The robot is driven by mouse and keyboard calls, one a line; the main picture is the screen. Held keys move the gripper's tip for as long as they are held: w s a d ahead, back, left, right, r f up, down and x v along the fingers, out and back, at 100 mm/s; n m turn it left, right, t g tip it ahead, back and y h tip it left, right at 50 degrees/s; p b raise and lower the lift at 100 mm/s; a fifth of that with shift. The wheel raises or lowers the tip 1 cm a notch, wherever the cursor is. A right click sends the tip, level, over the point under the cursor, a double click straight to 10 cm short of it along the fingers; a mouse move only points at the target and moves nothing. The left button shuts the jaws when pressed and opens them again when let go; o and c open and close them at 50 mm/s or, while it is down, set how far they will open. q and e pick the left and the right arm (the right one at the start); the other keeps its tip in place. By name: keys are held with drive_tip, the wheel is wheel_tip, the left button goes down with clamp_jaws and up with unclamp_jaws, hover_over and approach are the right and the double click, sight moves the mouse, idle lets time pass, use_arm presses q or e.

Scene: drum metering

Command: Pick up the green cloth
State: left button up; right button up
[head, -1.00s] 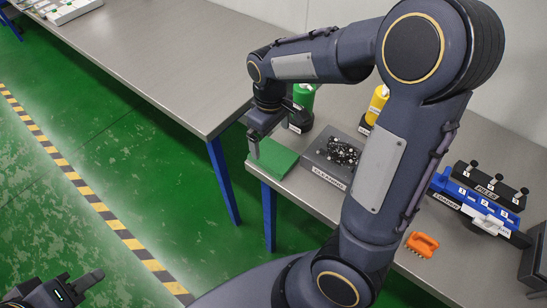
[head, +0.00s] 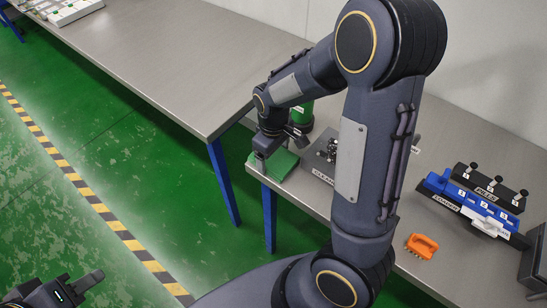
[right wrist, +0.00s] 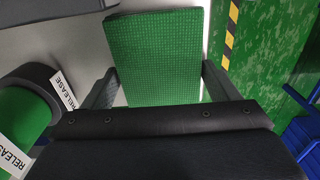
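The green cloth (head: 284,163) is a flat folded rectangle at the near left corner of the right-hand table. It also fills the middle of the right wrist view (right wrist: 158,50). My right gripper (head: 262,164) is right at the cloth, pointing down. In the right wrist view its two fingers stand apart, one on each side of the cloth, with the cloth between them. Whether the fingers touch the cloth is not clear. My left gripper (head: 80,284) is at the lower left of the head view, away from the tables; its finger gap is not clear.
A green bottle (head: 302,112) with a black collar stands close behind the cloth; its RELEASE label shows in the wrist view. A grey tray (head: 321,160) of dark parts, an orange brush (head: 422,245) and a blue rack (head: 470,205) lie further right. The left table is mostly bare.

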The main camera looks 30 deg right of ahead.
drive_tip(key=c, duration=0.4)
drive_tip(key=shift+w+r, duration=0.1)
drive_tip(key=shift+r, duration=0.45)
drive_tip(key=shift+a+r, duration=0.2)
drive_tip(key=shift+r, duration=1.05)
drive_tip(key=s+a+r, duration=0.2)
drive_tip(key=a+r, duration=0.1)
drive_tip(key=a, duration=0.1)
drive_tip(key=s+a+r+b, duration=0.1)
drive_tip(key=s+a+r, duration=0.4)
drive_tip(key=a+r, duration=0.1)
drive_tip(key=a, duration=0.1)
drive_tip(key=shift+s+a+r, duration=0.15)
drive_tip(key=shift+a+r, duration=0.05)
drive_tip(key=shift+a, duration=0.15)
